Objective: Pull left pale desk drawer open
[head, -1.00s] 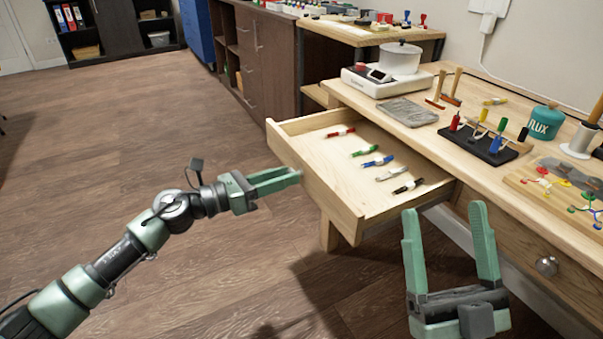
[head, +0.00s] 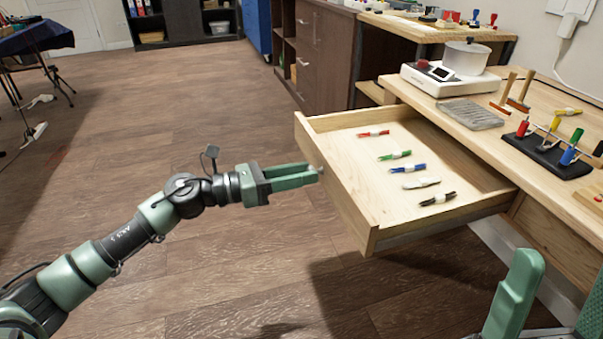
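The pale wooden desk drawer (head: 347,187) is pulled well out from under the left end of the workbench (head: 437,112). Several small coloured clip-like items lie in it, among them red (head: 373,133), green (head: 395,155) and blue (head: 407,168) ones. My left gripper (head: 318,171) is at the middle of the drawer's front, its fingers close together around a small pale knob, mostly hidden by the fingertips. My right gripper (head: 563,272) is at the lower right, away from the drawer, fingers apart and empty, partly cut off by the frame.
On the bench stand a white hot plate with a pot (head: 464,58), a grey slab (head: 470,114) and a black rack with coloured tools (head: 548,152). A dark cabinet (head: 325,58) stands behind the drawer.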

